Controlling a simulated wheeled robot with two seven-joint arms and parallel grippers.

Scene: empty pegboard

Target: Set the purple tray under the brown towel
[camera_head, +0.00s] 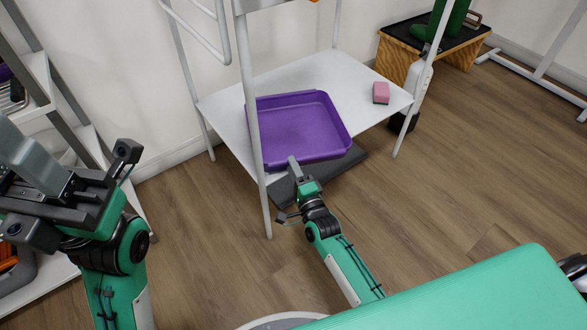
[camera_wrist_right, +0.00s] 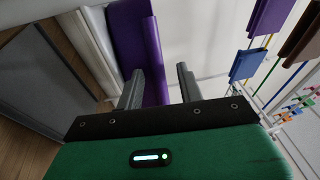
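The purple tray (camera_head: 298,130) lies on the white shelf (camera_head: 345,82), with its near edge toward my right arm. My right gripper (camera_head: 295,168) is at the tray's near edge. In the right wrist view, the fingers of the right gripper (camera_wrist_right: 160,87) stand apart, with part of the purple tray (camera_wrist_right: 137,45) reaching between them; I see no clear grip. A brown hanging piece (camera_wrist_right: 303,38), possibly the brown towel, shows at the right edge of that view. My left gripper (camera_head: 28,155) is at the far left, away from the tray; its finger gap is unclear.
A pink block (camera_head: 381,93) sits on the shelf right of the tray. Thin rack posts (camera_head: 251,110) rise beside the tray. A purple piece (camera_wrist_right: 270,18) and a blue piece (camera_wrist_right: 249,64) hang near the brown one. Open wooden floor (camera_head: 450,180) lies to the right.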

